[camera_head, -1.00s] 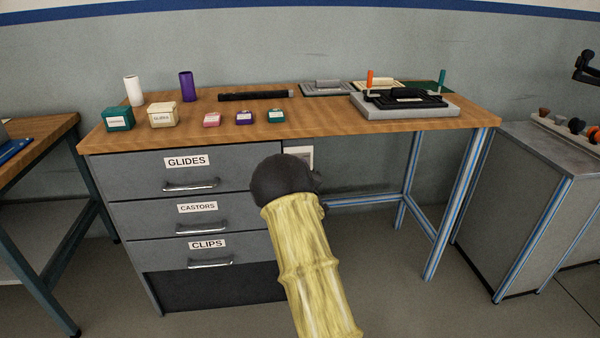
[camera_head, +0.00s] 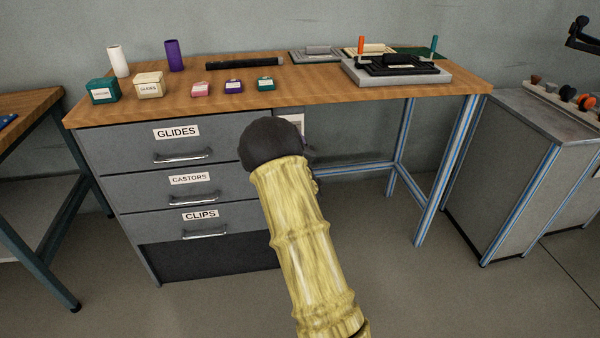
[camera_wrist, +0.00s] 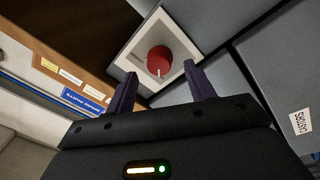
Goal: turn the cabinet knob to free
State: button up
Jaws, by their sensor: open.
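The cabinet knob (camera_wrist: 159,61) is red and round with a pale pointer mark, on a white square plate (camera_wrist: 136,53) in the wrist view. In the head view my arm hides the knob, and only part of the pale plate (camera_head: 297,121) shows beside the cabinet (camera_head: 89,155). My gripper (camera_wrist: 157,78) is open, with its two dark fingers apart. The knob shows between and beyond the fingertips, and I see no grip on it.
The wooden bench top (camera_head: 330,95) overhangs the cabinet. It bears small boxes, two cylinders and a black fixture (camera_head: 400,66). Drawers labelled GLIDES (camera_head: 177,132), CASTORS (camera_head: 189,179) and CLIPS (camera_head: 199,215) are shut. Blue-striped legs (camera_head: 440,175) stand at the right, with open space under the bench.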

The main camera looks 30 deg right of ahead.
jog(key=v, duration=1.4)
jog(key=shift+s+p, duration=0.25)
jog(key=shift+p, duration=0.2)
jog(key=shift+a+f, duration=0.1)
jog(key=shift+f, duration=0.1)
jog(key=s+a+f+m+g+y, duration=0.3)
jog(key=s+a+m+g, duration=0.4)
jog(key=a+g, duration=0.2)
jog(key=s+a+r+m+g+y, duration=0.1)
jog(key=s+a+g, duration=0.2)
jog(key=s, duration=0.4)
jog(key=s+a+r+g+y, duration=0.1)
jog(key=s+a+g, duration=0.3)
jog(key=s, duration=0.3)
notch_tip(320, 180, up, 32)
jog(key=p, duration=3.2)
